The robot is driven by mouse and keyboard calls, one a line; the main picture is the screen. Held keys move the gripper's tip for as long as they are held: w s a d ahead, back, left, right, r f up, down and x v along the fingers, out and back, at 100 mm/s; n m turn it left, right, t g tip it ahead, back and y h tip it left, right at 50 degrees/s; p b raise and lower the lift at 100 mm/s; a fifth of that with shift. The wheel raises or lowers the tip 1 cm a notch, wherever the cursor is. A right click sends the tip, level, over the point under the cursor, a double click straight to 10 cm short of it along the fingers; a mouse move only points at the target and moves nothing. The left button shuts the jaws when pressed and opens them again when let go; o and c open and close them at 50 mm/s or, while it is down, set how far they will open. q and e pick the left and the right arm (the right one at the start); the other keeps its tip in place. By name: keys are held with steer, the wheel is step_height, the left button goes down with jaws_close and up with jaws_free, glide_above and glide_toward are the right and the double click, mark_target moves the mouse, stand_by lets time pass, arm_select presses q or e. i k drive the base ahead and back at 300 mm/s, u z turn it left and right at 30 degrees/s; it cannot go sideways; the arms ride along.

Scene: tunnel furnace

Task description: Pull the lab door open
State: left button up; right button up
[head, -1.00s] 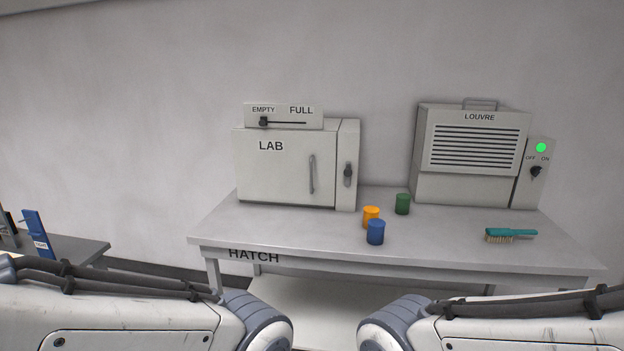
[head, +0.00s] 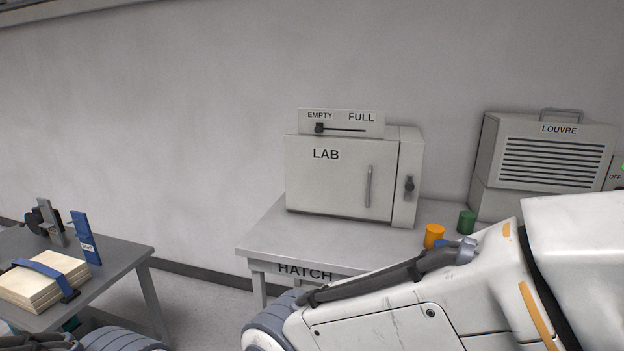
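The lab box (head: 335,195) stands on the hatch table, its door (head: 325,172) facing me and shut. A vertical bar handle (head: 368,186) is on the right part of the door. A side panel with a dark latch knob (head: 409,184) stands to the right of the door. Above, a slider (head: 319,128) sits at the EMPTY end. My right arm crosses the lower right of the head view, and part of my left arm shows at the bottom left. Neither gripper is in view, and nothing touches the door.
The hatch table (head: 262,236) holds an orange cylinder (head: 433,236), a green cylinder (head: 467,222) and a mostly hidden blue one. The louvre box (head: 484,195) stands at right. A left table (head: 128,251) holds strapped boards (head: 36,287) and a blue upright piece (head: 86,238). Floor shows between the tables.

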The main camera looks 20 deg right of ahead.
mark_target(342, 177)
steer(key=u, duration=0.05)
steer(key=i, duration=1)
steer(key=z, duration=0.65)
